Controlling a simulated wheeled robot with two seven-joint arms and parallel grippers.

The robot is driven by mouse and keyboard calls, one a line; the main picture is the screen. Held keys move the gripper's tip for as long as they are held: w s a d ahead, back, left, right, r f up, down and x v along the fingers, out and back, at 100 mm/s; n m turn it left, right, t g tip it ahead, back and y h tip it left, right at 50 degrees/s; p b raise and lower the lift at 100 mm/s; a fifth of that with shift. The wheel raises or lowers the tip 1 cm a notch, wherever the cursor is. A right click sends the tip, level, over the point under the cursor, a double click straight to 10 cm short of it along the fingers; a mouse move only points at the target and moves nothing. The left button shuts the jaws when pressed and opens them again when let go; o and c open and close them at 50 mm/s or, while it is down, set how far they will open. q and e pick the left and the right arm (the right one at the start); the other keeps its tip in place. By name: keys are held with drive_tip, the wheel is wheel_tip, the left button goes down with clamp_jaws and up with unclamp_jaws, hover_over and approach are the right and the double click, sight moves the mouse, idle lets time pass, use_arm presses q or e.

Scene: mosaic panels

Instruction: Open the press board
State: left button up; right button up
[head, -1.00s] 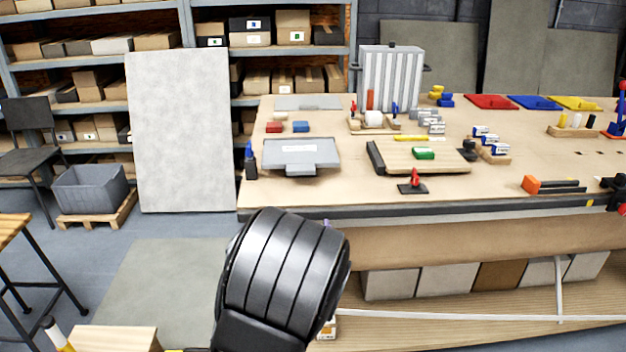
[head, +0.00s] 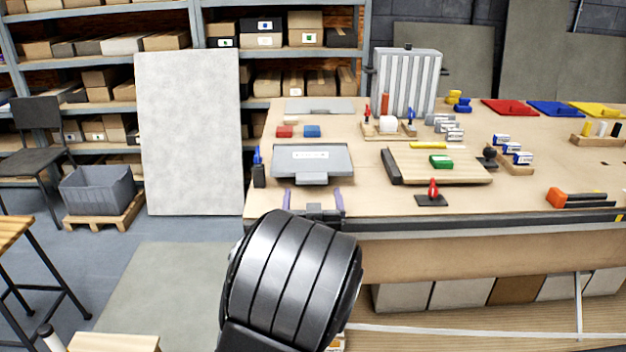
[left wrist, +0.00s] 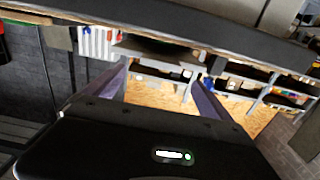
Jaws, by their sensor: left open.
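The press board appears to be the flat grey board (head: 313,157) with a pale label and a front tab (head: 312,178), lying flat at the left end of the workbench in the head view. My left gripper (head: 313,198) is open and empty at the bench's front edge, just short of the tab. Its two purple-grey fingers point toward the board, one on each side of the tab's line. My black forearm hides part of the bench front. In the left wrist view the open fingers (left wrist: 163,88) have nothing between them. My right gripper is not in view.
A small black stand with a blue top (head: 258,168) is close left of the grey board. A wooden board with a green block (head: 441,161) and a red-handled clamp (head: 432,192) lie to the right. Red and blue blocks (head: 312,131) sit behind.

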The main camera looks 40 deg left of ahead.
sight(312, 181)
use_arm(q)
drive_tip(key=shift+w+a, duration=0.35)
drive_tip(key=shift+w, duration=0.05)
drive_tip(key=x, duration=0.7)
